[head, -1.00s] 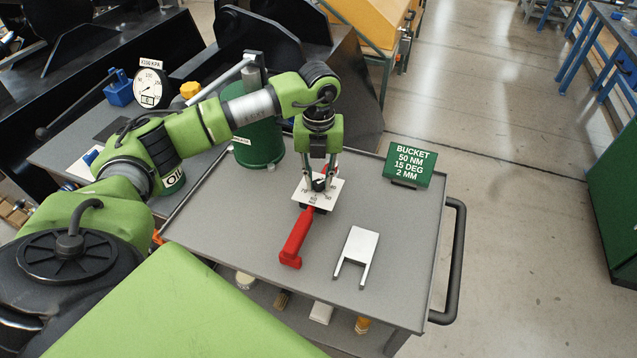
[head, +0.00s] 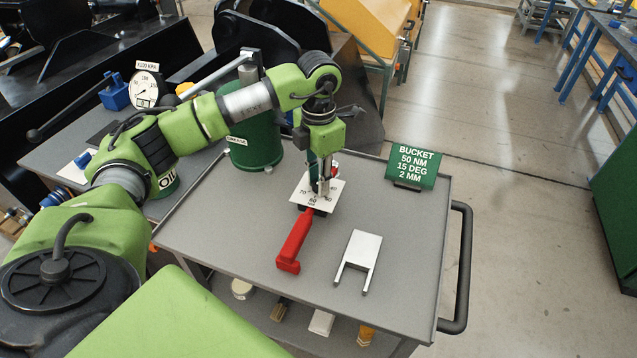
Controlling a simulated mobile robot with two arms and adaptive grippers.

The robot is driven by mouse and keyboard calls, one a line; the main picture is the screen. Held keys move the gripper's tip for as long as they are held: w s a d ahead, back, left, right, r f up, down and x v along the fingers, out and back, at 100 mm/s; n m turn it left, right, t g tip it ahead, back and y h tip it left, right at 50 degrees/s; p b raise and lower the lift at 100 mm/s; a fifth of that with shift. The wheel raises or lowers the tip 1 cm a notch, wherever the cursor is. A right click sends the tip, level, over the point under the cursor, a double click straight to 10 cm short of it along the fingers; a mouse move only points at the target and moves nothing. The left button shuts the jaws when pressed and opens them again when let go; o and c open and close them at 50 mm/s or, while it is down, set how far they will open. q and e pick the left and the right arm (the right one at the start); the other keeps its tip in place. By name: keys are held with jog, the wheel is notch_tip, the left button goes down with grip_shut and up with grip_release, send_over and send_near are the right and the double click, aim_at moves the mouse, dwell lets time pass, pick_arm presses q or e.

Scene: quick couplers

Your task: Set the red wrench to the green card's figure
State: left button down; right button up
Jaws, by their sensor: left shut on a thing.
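The red wrench (head: 294,240) lies on the grey cart top, its handle toward me. A white dial plate (head: 304,193) with printed figures sits at its far end; 70 and 60 can be made out. My left gripper (head: 321,188) points down over the dial, shut on the dial's knob, which the fingers mostly hide. I cannot tell which figure the pointer marks. The green card (head: 412,166) stands at the cart's far right and reads BUCKET, 50 NM, 15 DEG, 2 MM. My right gripper is not in view.
A light grey forked piece (head: 361,254) lies right of the wrench. A dark green canister (head: 255,145) stands at the back left, near a round gauge (head: 147,88). The cart's black handle (head: 463,270) is at the right. The cart top around the wrench is mostly bare.

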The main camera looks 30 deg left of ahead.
pick_arm(q)
jog(key=m+b, duration=0.1)
jog(key=m, duration=0.4)
jog(key=shift+b, duration=0.35)
jog(key=shift+m, duration=0.3)
jog(key=c, duration=1.8)
grip_release()
notch_tip(320, 180, up, 12)
jog(key=shift+r, duration=0.1)
